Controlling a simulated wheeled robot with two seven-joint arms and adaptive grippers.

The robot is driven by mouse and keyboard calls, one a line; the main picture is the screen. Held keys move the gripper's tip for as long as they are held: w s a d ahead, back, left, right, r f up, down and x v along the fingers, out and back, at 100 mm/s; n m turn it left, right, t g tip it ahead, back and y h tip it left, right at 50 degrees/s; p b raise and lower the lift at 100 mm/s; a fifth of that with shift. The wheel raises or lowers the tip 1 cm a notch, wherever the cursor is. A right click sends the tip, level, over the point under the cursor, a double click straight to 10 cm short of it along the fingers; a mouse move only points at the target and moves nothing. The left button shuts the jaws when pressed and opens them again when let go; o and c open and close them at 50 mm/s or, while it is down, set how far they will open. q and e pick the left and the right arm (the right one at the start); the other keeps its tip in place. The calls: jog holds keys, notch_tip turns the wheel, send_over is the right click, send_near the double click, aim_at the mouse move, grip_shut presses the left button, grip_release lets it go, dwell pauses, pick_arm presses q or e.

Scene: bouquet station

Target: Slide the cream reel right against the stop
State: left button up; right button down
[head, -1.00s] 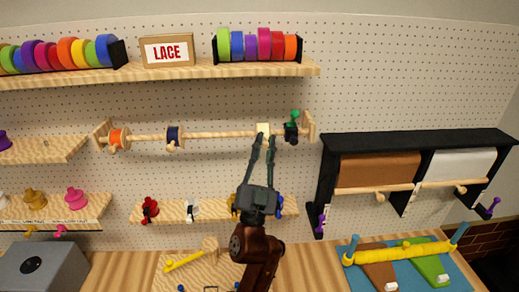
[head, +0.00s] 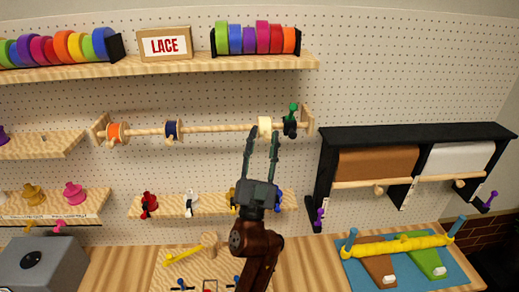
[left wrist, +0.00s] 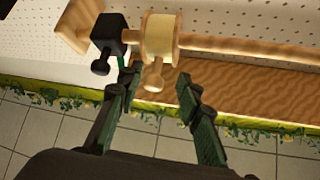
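The cream reel (head: 264,126) hangs on the wooden rod near its right end. It also shows in the left wrist view (left wrist: 160,38), with a wooden peg (left wrist: 153,78) pointing down from it. The stop (head: 290,127), a dark block with a green knob, sits on the rod just right of the reel. In the left wrist view the stop (left wrist: 108,34) is left of the reel, very close; I cannot tell whether they touch. My left gripper (head: 263,133) is open, its fingertips (left wrist: 158,84) apart on either side of the peg. My right gripper is not in view.
An orange reel (head: 115,132) and a navy reel (head: 172,131) are farther left on the rod. A wooden bracket (head: 307,121) closes the rod's right end. A shelf with ribbon rolls (head: 258,39) runs above, and a lower shelf (head: 175,208) holds small spools.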

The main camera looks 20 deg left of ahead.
pick_arm(q)
jog(key=shift+s+f, duration=0.3)
jog(key=shift+f, duration=0.05)
jog(key=s+f, duration=0.1)
jog(key=s, duration=1.2)
jog(key=shift+s+d, duration=0.3)
jog(key=shift+d, duration=0.1)
jog(key=shift+d, duration=0.1)
